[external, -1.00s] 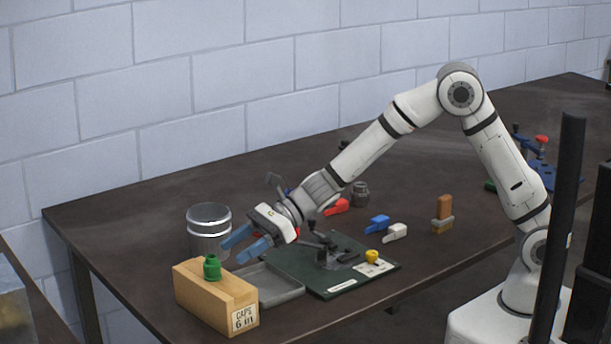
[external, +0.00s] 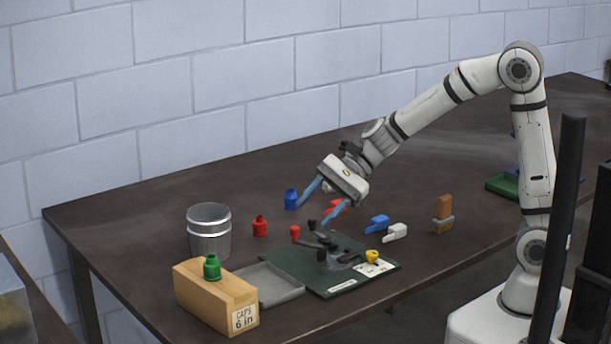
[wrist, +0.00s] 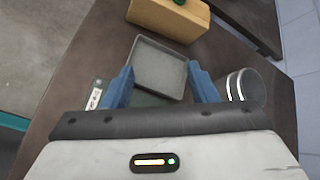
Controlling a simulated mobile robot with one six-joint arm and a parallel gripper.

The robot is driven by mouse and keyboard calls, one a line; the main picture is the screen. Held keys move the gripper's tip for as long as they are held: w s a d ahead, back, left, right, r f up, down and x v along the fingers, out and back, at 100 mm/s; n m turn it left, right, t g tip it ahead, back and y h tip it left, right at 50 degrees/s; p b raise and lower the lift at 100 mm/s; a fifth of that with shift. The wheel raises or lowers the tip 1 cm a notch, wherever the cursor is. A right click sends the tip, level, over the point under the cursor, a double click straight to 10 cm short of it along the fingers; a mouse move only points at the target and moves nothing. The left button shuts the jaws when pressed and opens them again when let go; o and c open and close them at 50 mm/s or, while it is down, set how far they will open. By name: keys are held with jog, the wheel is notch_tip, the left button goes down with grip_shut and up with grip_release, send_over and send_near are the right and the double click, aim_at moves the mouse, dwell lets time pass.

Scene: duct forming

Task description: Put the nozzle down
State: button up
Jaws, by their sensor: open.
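My gripper (external: 314,212) is open and empty over the table, its blue fingers pointing down and left. The wrist view shows clear space between the fingers (wrist: 162,90). Several nozzle-like pieces stand upright: a blue one (external: 291,200) close to the left fingertip, a red one (external: 260,227) farther left, and a green one (external: 212,267) on the cardboard box (external: 200,299). I cannot tell whether the fingertip touches the blue piece. A small yellow piece (external: 372,256) sits on the dark green fixture plate (external: 340,284). The frames do not show which piece the task means.
A grey tray (external: 272,287) lies between the box and the plate, and a metal can (external: 209,235) stands behind. A clamp with red-tipped handle (external: 295,233) rises from the plate. Blue (external: 377,224) and white (external: 396,232) pieces and a brush (external: 443,213) lie to the right.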

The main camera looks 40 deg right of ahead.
jog(key=s+d+n+h, duration=0.3)
jog(key=d+n, duration=0.1)
jog(key=d, duration=0.7)
jog(key=s+d+f+n+t+h, duration=0.1)
jog(key=s+d+n+h, duration=0.3)
jog(key=d, duration=0.8)
jog(key=s+d+f+n+h, duration=0.1)
jog(key=s+d+n+h, duration=0.2)
jog(key=d, duration=0.9)
jog(key=shift+s+d+n+t+h, duration=0.3)
jog(key=shift+s+n+h, duration=0.1)
jog(key=shift+s, duration=0.35)
jog(key=shift+f, duration=0.1)
